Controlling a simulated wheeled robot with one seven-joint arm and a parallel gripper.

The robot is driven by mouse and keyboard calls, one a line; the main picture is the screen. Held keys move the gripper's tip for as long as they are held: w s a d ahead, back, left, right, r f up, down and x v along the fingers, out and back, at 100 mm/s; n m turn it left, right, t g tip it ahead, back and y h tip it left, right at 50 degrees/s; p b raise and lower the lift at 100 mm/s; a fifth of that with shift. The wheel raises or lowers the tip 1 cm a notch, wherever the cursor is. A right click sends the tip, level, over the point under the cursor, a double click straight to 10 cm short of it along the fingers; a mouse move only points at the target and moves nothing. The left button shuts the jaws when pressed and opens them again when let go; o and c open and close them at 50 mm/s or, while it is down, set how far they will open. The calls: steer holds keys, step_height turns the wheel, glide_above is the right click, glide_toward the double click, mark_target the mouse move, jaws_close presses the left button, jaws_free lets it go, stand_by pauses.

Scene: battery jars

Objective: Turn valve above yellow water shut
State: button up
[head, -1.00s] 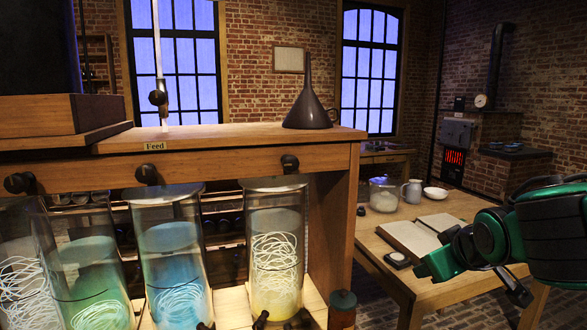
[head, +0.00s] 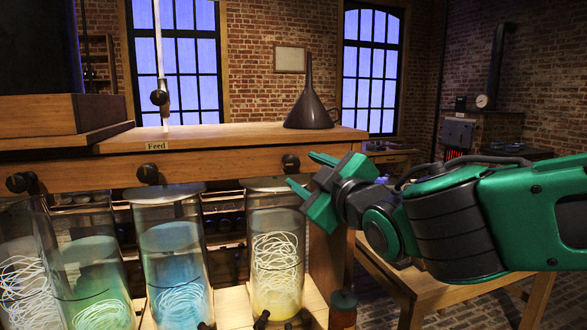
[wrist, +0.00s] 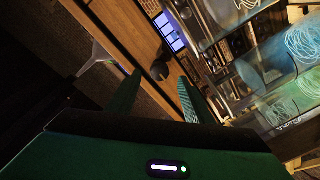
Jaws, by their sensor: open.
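The valve above the yellow water is a dark round knob (head: 290,162) on the front of the wooden beam. Below it stands a glass jar (head: 276,225) with yellow water at the bottom and pale coils inside. My gripper (head: 301,170) is open, just to the right of the knob in the head view, fingers pointing left towards it. In the wrist view a dark knob (wrist: 160,71) shows beyond and between the two open fingertips (wrist: 160,85). I see no contact. The knob's turned position is too small to tell.
Other knobs sit along the beam to the left, above jars of blue (head: 177,260) and green water (head: 98,285). A dark funnel (head: 312,105) stands on the beam top. A wooden table (head: 450,287) stands behind my arm at right.

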mark_target(295, 166)
steer(key=shift+x, duration=3.6)
steer(key=c, duration=1)
